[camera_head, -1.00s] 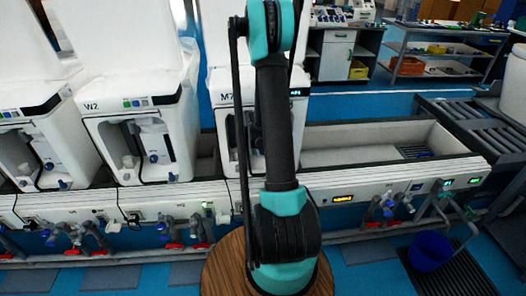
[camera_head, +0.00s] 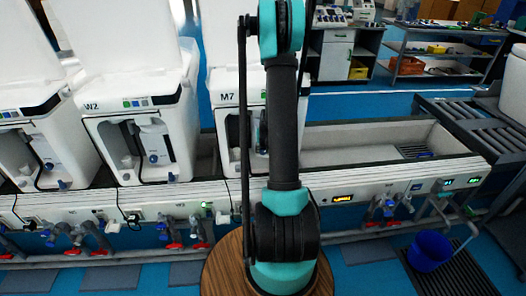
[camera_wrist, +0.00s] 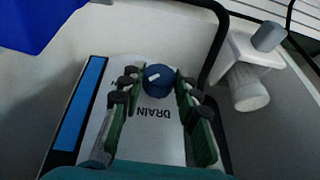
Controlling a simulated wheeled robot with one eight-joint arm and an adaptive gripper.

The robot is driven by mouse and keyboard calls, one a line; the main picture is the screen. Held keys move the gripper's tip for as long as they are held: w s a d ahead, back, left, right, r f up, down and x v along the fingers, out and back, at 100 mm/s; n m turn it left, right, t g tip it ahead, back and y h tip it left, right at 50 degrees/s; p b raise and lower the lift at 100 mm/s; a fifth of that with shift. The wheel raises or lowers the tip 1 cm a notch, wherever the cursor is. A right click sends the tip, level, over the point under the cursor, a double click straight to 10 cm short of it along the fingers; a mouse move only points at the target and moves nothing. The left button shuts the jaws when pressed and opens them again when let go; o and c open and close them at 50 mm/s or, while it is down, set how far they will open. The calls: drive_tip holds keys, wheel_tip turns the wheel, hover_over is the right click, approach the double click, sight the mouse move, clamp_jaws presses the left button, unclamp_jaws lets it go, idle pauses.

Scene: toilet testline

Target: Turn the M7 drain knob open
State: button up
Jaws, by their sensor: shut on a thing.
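The M7 unit (camera_head: 229,98) is a white machine at the middle of the bench in the head view, partly hidden behind my arm. In the wrist view the blue drain knob (camera_wrist: 158,81) with a white pointer mark sits on a white panel (camera_wrist: 140,142) above the upside-down word DRAIN. My gripper (camera_wrist: 152,82) has its two fingers on either side of the knob and is shut on it. The pointer slants toward the upper right in that view. In the head view my arm hides the knob and gripper.
The W2 unit (camera_head: 139,131) stands left of M7. An open white trough (camera_head: 372,139) lies to the right. In the wrist view a white fitting with a grey cap (camera_wrist: 249,77) is at right, and a blue block (camera_wrist: 38,22) is at upper left.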

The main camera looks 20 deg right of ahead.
drive_tip(key=shift+d+f+m+t+y, duration=0.15)
drive_tip(key=shift+t+y, duration=0.1)
drive_tip(key=shift+y, duration=0.55)
drive_tip(key=shift+d+r+m+t+y, duration=0.1)
drive_tip(key=shift+m+t+y, duration=0.15)
drive_tip(key=shift+y, duration=0.55)
drive_tip(key=shift+d+f+m+t+y, duration=0.1)
drive_tip(key=shift+t+y, duration=0.2)
drive_tip(key=shift+y, duration=0.5)
drive_tip(key=shift+s, duration=0.1)
drive_tip(key=o, duration=1.2)
drive_tip(key=shift+c, duration=0.2)
drive_tip(key=v, duration=1.2)
